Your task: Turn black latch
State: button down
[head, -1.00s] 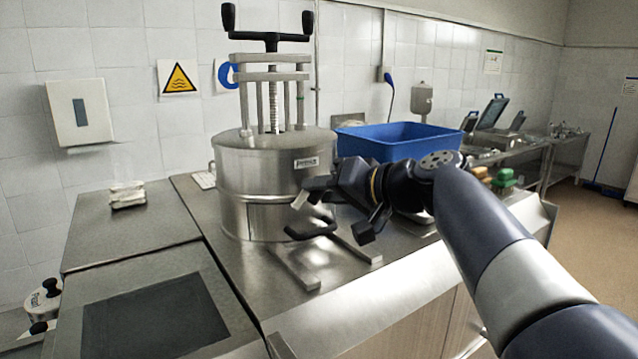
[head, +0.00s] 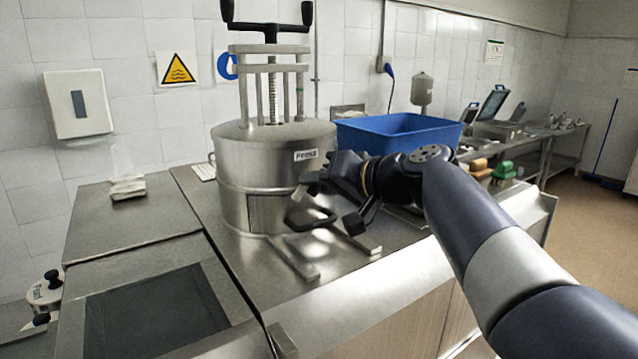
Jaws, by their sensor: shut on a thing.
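The metal press (head: 265,165) stands on the steel counter, its label facing me. A black latch (head: 308,225), a bent bar, shows low at the press's front right. My gripper (head: 308,188) is at the front right of the press, just below the label, reaching in from the right. It is shut on the black latch near the latch's upper end. The dark fingers and the dark latch overlap in the head view, so the exact contact is hidden.
A blue bin (head: 400,135) stands behind my gripper on the counter. The press's black T-handle (head: 270,28) rises above it. Two metal feet stick out below the press. The counter to the left is mostly clear.

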jog(key=shift+f+b, duration=0.15)
jog(key=shift+b, duration=0.25)
jog(key=shift+m+y+b, duration=0.5)
jog(key=shift+m+b, duration=0.05)
jog(key=shift+m, duration=0.05)
jog(key=m+y+b, duration=0.1)
jog(key=m+b, duration=0.1)
jog(key=shift+f+m+b, duration=0.1)
jog(key=shift+m+b, duration=0.2)
jog(key=shift+b, duration=0.05)
jog(key=shift+m+y+b, duration=1)
jog(key=shift+m+b, duration=0.4)
jog(key=shift+m, duration=0.6)
jog(key=shift+r, duration=0.2)
jog(key=c, duration=1.4)
grip_release()
jog(key=shift+c, duration=0.2)
jog(key=shift+d, duration=0.1)
